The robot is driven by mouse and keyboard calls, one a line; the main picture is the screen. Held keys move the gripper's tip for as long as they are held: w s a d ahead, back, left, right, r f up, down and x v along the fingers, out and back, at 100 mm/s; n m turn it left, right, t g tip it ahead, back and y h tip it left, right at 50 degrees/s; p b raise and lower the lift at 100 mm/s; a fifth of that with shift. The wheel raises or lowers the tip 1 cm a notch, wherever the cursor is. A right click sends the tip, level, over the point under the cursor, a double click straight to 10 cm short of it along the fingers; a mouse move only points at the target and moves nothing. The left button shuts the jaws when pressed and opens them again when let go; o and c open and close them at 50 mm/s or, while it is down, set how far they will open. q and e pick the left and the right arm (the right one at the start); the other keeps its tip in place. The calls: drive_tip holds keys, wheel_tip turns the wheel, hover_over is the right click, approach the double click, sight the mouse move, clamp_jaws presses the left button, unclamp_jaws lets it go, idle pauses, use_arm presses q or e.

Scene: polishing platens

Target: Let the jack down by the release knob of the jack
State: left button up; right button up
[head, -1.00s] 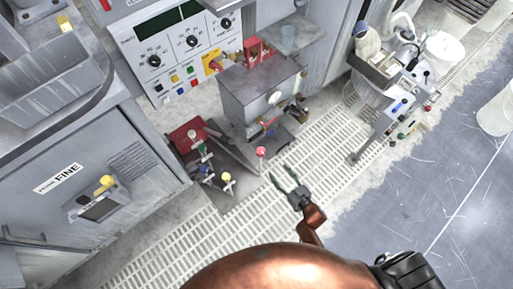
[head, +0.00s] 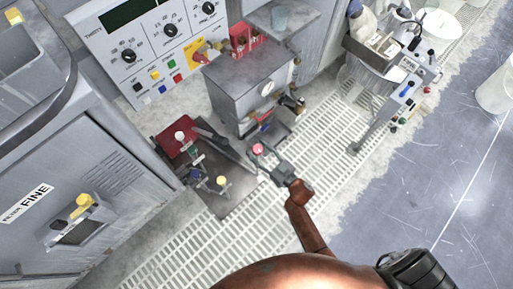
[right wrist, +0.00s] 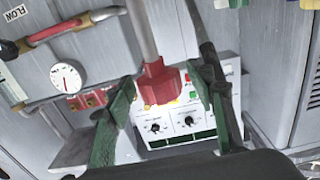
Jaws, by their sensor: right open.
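A red knob (head: 258,149) on a grey rod stands beside a low floor unit with levers (head: 205,165), below the grey cabinet. In the right wrist view the red knob (right wrist: 158,84) is lobed and sits at the end of a rod. My right gripper (head: 268,163) is at this knob. In the right wrist view its two green-padded fingers (right wrist: 165,88) are apart, one on each side of the knob, with gaps showing. The frames do not show clearly which part is the jack. My left gripper is not in view.
A grey cabinet (head: 240,88) with a gauge and small valves stands just behind the knob. A white control panel (head: 150,50) is at the upper left. A yellow knob (head: 222,180) and a white knob (head: 180,136) stand to the left. Perforated floor (head: 310,150) is clear to the right.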

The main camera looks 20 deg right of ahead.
drive_tip(key=shift+w, duration=0.15)
drive_tip(key=shift+c, duration=0.3)
drive_tip(key=c, duration=1.1)
